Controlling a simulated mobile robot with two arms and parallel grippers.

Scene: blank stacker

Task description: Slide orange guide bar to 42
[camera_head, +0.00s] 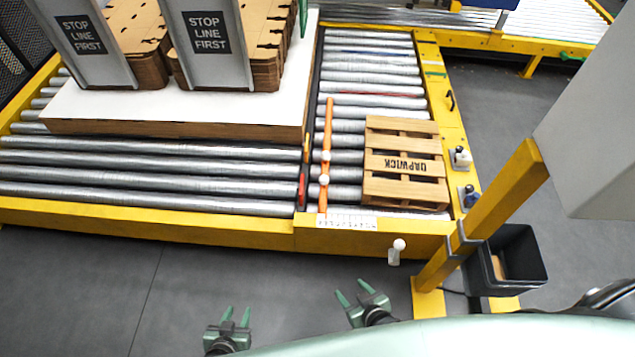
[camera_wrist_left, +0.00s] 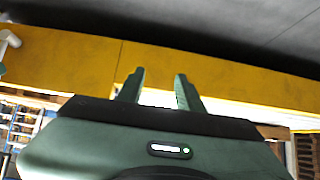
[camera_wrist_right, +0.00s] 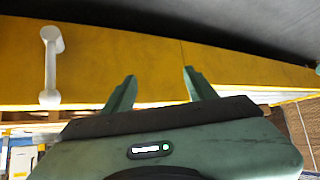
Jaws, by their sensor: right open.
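A white-knobbed lever (camera_head: 397,252) stands at the front rail (camera_head: 270,236). A yellow post (camera_head: 490,222) and black bin (camera_head: 520,268) are at the right. Stacked cardboard (camera_head: 262,75) stands at the left.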

